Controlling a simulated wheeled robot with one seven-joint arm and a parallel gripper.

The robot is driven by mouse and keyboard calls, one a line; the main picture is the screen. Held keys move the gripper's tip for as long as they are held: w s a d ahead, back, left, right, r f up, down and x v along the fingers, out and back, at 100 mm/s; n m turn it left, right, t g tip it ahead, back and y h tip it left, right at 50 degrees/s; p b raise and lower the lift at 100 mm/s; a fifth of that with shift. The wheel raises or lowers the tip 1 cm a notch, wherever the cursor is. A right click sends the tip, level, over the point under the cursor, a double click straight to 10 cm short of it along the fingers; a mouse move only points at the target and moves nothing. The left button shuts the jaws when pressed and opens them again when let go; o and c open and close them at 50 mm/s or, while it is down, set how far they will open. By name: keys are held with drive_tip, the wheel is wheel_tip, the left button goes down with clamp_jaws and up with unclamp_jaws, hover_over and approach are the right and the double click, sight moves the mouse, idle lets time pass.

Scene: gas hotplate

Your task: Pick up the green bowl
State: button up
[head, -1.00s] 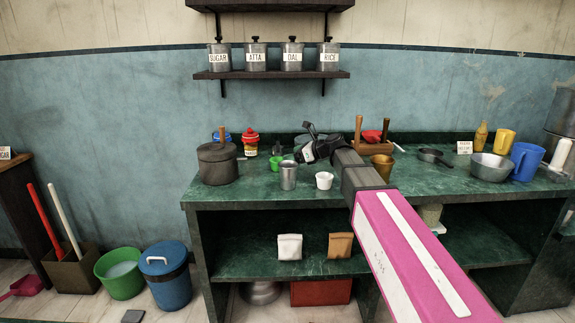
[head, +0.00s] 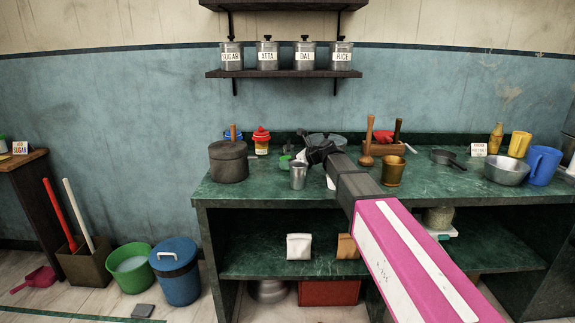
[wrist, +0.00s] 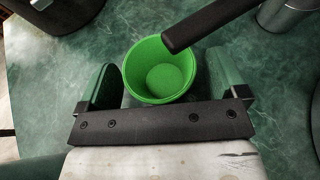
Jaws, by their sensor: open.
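The green bowl (wrist: 160,72) is upright, empty and open-topped on the green counter in the wrist view. In the head view only a small part of the green bowl (head: 285,161) shows, left of my gripper (head: 318,153). In the wrist view my gripper (wrist: 160,62) is open, with one finger on each side of the bowl. I cannot tell whether either finger touches it. A dark rod (wrist: 208,26) crosses over the bowl's right rim and hides part of it.
A steel tumbler (head: 298,176) stands in front of the bowl, and a dark lidded pot (head: 228,162) to the left. A brass cup (head: 392,171) and wooden pestle (head: 367,143) stand right of my arm. Clear counter (head: 440,184) lies at the right.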

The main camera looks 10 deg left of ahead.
drive_tip(key=shift+w+a+f, duration=0.15)
drive_tip(key=shift+a+f, duration=0.1)
drive_tip(key=shift+a, duration=0.3)
drive_tip(key=shift+c, duration=0.3)
drive_tip(key=c, duration=0.9)
drive_tip(key=shift+r, duration=0.1)
